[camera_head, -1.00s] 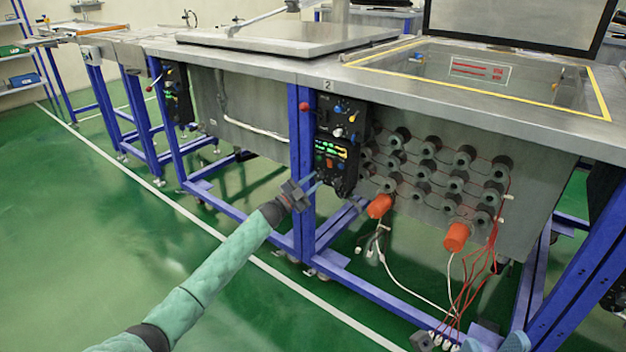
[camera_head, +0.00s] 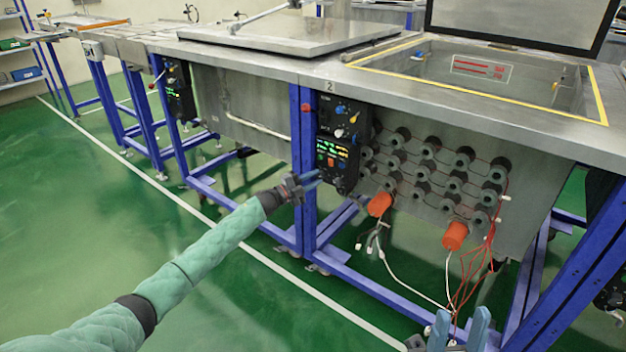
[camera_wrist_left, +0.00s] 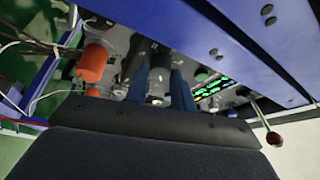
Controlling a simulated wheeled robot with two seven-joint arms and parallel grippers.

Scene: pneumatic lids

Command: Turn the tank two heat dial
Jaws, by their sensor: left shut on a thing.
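The tank two control panel (camera_head: 338,148) hangs beside the blue post, below the plate marked 2. It carries small coloured knobs at the top and a lit display lower down. My left gripper (camera_head: 318,179) reaches the panel's lower end from the left. In the left wrist view, its two blue fingers (camera_wrist_left: 160,90) stand close on either side of a dark round dial (camera_wrist_left: 157,86) and are shut on it. The dial is mostly hidden in the head view. My right gripper (camera_head: 461,328) is at the bottom edge, empty, its blue fingers apart.
Orange caps (camera_head: 455,235) and rows of grey round fittings with red wires cover the tank's side right of the panel. A blue post (camera_head: 302,165) stands close left of the panel. A red-ended lever (camera_wrist_left: 274,138) is near my left gripper.

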